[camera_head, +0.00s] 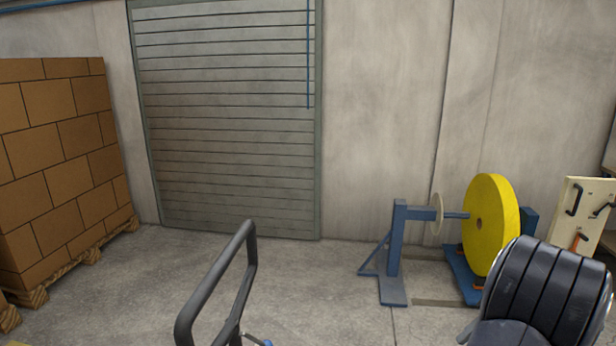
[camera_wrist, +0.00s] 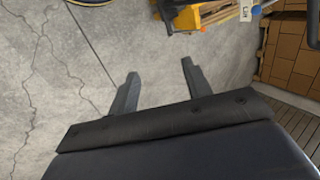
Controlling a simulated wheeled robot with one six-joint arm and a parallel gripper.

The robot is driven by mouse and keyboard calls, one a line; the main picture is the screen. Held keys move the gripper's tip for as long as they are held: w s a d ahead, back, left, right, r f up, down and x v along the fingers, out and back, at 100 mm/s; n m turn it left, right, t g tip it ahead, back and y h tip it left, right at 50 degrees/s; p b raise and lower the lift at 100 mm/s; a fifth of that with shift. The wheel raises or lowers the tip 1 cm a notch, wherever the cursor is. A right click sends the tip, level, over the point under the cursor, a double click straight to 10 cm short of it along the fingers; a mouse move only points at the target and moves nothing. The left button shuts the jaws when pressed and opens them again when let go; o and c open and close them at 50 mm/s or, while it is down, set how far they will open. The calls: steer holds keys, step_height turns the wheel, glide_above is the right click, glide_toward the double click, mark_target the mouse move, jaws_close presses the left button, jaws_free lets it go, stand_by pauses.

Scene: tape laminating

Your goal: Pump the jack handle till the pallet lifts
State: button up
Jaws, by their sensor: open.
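A black looped handle (camera_head: 250,262), which looks like the jack handle, rises at the bottom middle of the head view; its lower end is cut off. In the wrist view, part of a yellow body (camera_wrist: 217,12) with a black piece and a white label reading "Lift" (camera_wrist: 246,10) shows at the top edge. My gripper (camera_wrist: 160,68) is open and empty, with bare concrete between its fingers. It is apart from the yellow body. In the head view its fingers are not visible. Which pallet sits on the jack cannot be told.
Stacked brown boxes (camera_head: 60,150) stand on a wooden pallet (camera_head: 88,258) at the left. A closed roller door (camera_head: 230,120) is behind. A blue stand (camera_head: 396,255) with a yellow reel (camera_head: 490,225) and a tool board (camera_head: 575,210) are at the right.

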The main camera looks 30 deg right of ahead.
steer(key=shift+w+a+r, duration=0.15)
steer(key=shift+a+r, duration=0.1)
